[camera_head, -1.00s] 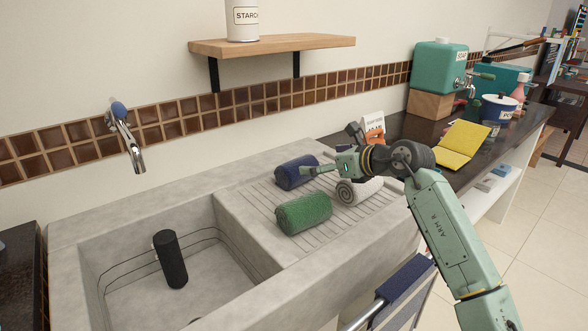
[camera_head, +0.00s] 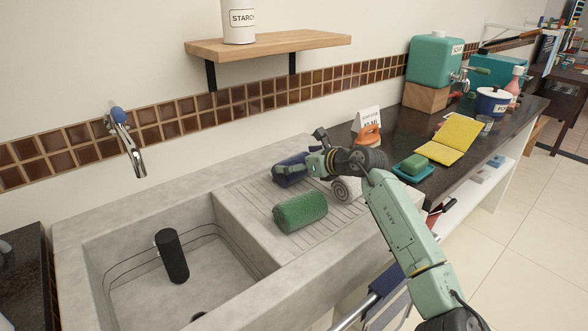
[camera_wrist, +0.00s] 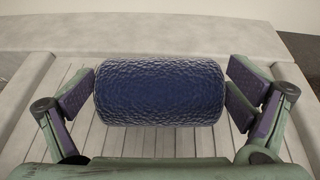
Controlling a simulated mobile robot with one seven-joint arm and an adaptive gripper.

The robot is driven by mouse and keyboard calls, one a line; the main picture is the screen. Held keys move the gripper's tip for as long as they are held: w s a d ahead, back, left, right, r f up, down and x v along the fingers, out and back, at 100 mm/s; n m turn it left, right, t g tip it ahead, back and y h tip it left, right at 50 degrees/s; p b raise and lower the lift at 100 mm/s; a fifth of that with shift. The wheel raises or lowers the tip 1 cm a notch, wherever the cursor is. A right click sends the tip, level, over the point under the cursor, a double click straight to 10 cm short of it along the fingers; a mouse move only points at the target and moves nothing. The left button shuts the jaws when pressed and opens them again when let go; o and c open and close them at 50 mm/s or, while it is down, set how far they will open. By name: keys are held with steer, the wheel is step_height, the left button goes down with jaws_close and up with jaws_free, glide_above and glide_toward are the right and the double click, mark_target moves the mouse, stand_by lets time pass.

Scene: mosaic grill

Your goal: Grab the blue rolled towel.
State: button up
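The blue rolled towel (camera_head: 289,171) lies on the ribbed drainboard of the concrete sink, partly hidden by my gripper in the head view. In the wrist view the blue rolled towel (camera_wrist: 160,92) lies crosswise in the middle of the picture. My gripper (camera_wrist: 165,100) is open, with one finger beyond each end of the roll. A gap shows at the right end; the left finger is very close to the left end, and I cannot tell whether it touches. In the head view my gripper (camera_head: 292,172) is at the towel.
A green rolled towel (camera_head: 300,212) lies in front of the blue one, and a white rolled towel (camera_head: 346,189) lies to the right under my arm. The sink basin (camera_head: 215,285) holds a black cylinder (camera_head: 171,256). A wooden shelf (camera_head: 270,45) hangs on the wall.

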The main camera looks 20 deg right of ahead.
steer(key=c, duration=0.7)
steer(key=shift+o, duration=0.2)
steer(key=shift+r, duration=0.2)
